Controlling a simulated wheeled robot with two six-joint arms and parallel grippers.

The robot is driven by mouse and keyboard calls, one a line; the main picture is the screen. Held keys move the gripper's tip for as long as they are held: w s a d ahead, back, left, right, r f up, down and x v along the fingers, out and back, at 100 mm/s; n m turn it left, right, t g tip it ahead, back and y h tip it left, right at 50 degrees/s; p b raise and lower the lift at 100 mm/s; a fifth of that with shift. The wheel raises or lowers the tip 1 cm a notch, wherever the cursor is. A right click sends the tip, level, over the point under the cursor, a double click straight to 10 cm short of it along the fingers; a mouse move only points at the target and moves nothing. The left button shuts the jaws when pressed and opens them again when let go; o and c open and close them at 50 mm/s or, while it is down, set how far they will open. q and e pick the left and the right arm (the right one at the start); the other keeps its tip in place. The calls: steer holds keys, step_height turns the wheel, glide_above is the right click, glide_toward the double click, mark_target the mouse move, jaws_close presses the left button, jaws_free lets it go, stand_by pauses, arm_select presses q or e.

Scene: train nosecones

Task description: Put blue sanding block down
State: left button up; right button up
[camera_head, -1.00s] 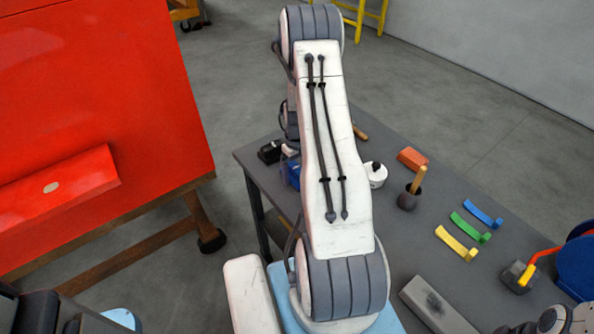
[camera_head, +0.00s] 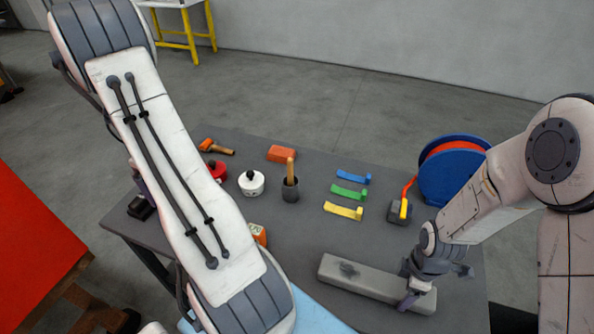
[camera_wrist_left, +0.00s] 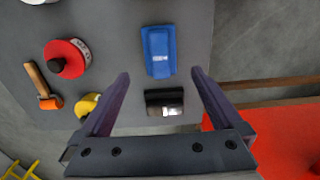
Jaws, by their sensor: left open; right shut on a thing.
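The blue sanding block (camera_wrist_left: 158,52) shows in the left wrist view with a small white label. It appears to lie on the grey table, just beyond my left gripper's fingertips. My left gripper (camera_wrist_left: 160,73) is open, with nothing held between its fingers. In the head view my left arm hides the blue block. My right gripper (camera_head: 412,298) is shut on the right end of a long grey bar (camera_head: 350,278) at the table's front.
A black block (camera_wrist_left: 164,102) lies close to the blue block. A red round tin (camera_wrist_left: 67,58) and a hammer (camera_wrist_left: 42,85) are to its left. On the table (camera_head: 318,232) are a white tin (camera_head: 251,183), a pot (camera_head: 290,191), coloured strips (camera_head: 349,192) and a blue reel (camera_head: 452,172).

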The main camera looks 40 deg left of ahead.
arm_select(q)
steer(key=w+d+r+m, duration=0.3)
steer(key=w+d, duration=0.3)
steer(key=w, duration=0.2)
steer(key=w+d+r+m, duration=0.2)
steer(key=w+d+m, duration=0.1)
steer(key=w+d, duration=0.3)
steer(key=w+d+r+m, duration=0.2)
steer(key=w+d+m, duration=0.2)
steer(key=d, duration=0.5)
steer(key=w+d+r+m, duration=0.2)
steer(key=w+d+m, duration=0.15)
steer(key=d, duration=0.55)
steer(key=s+d+r+m, duration=0.25)
steer(key=d+m, duration=0.45)
steer(key=d, duration=0.9)
steer(key=s+d+m+h, duration=0.1)
steer(key=s+d+m, duration=0.7)
steer(key=s, duration=0.6)
steer(key=shift+d, duration=1.2)
